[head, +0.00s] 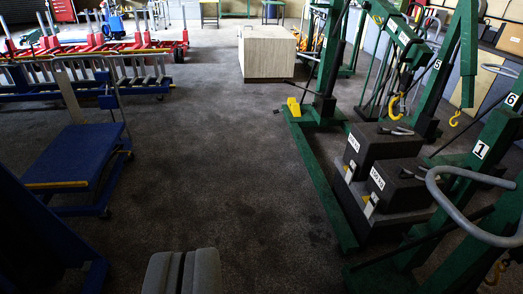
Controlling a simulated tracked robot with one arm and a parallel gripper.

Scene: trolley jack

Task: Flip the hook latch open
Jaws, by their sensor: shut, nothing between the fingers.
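My gripper (182,272) shows at the bottom edge, left of centre, as two grey fingers pressed together with nothing between them. A yellow hook (397,104) hangs from a green crane at the right, above dark weight blocks. A second yellow hook (456,118) hangs further right, and part of another hook (494,271) shows near the lower right edge. The hooks are small, and I cannot make out a latch on any of them.
Green cranes (322,185) with long floor legs fill the right side. Dark weight blocks (400,183) stand between them. A blue trolley (82,155) stands at left, with red and blue pallet trucks (100,48) behind. A wooden box (267,53) stands further back. The middle floor is clear.

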